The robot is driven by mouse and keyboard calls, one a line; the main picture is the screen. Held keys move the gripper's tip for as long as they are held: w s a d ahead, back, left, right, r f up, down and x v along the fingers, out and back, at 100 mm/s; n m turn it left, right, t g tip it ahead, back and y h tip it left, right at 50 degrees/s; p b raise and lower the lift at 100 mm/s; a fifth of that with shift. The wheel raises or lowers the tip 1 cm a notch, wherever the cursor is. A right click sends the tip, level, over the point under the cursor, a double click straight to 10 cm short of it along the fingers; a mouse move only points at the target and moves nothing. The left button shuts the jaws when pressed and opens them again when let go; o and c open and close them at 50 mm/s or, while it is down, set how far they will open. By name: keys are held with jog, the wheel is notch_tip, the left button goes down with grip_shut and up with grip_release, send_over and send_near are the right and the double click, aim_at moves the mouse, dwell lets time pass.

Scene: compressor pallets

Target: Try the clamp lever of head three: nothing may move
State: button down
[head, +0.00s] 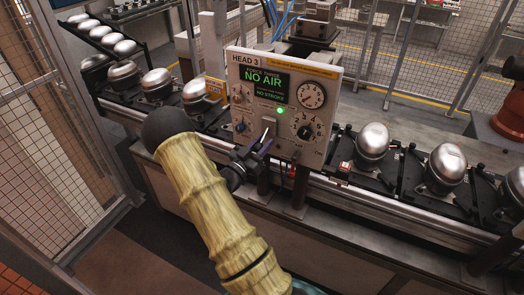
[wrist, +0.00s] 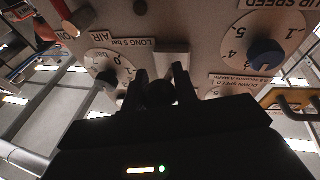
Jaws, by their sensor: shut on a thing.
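The grey panel marked HEAD 3 (head: 284,66) stands over the conveyor. Its green-lettered display (head: 264,82) reads NO AIR and NO STROKE, and a green lamp (head: 280,111) glows below it. My gripper (head: 264,147) is at the panel's lower front, at the clamp lever (head: 268,128). In the wrist view the panel appears upside down. There my gripper's two dark fingers (wrist: 161,88) are closed around the lever's dark round knob (wrist: 160,94), in front of a pale metal plate. The lever's lower part is hidden by the fingers.
A round gauge (head: 311,95) and a dial (head: 304,132) sit right of the lever, and a blue knob (head: 240,127) sits left. Silver compressor domes (head: 372,140) stand on black pallets along the conveyor on both sides. Mesh fencing (head: 45,130) closes off the left.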

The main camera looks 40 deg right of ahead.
jog(key=shift+f+b, duration=0.1)
jog(key=shift+b, duration=0.25)
jog(key=c, duration=1.1)
grip_release()
jog(key=shift+a+f+b, duration=0.25)
jog(key=shift+a+b, duration=0.05)
jog(key=shift+a, duration=0.25)
jog(key=b+v, duration=0.5)
jog(key=v, duration=1.1)
jog(key=shift+s+f, duration=0.1)
jog(key=shift+f, duration=0.05)
